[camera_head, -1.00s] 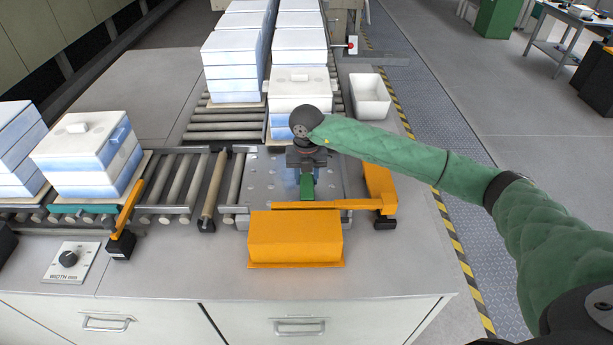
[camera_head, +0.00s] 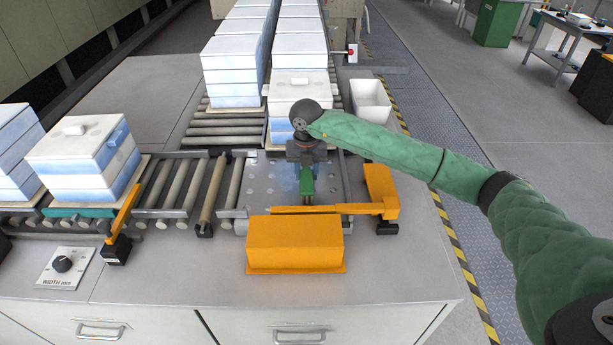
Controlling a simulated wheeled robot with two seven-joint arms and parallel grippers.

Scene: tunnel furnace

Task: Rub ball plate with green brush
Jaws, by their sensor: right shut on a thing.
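The ball plate (camera_head: 262,182) is a grey metal plate dotted with small balls, in the middle of the conveyor line. The green brush (camera_head: 307,181) is upright over the right part of the plate. My right gripper (camera_head: 307,168) is shut on the brush and points down above the plate. My wrist hides most of the jaws. The brush's lower end is at or just above the plate; I cannot tell whether it touches. My left gripper is not in view.
An orange box (camera_head: 295,244) and an orange arm (camera_head: 335,209) stand in front of the plate. White-blue stacked boxes (camera_head: 297,92) stand behind it, another stack (camera_head: 84,160) at left. A white bin (camera_head: 371,100) is at back right.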

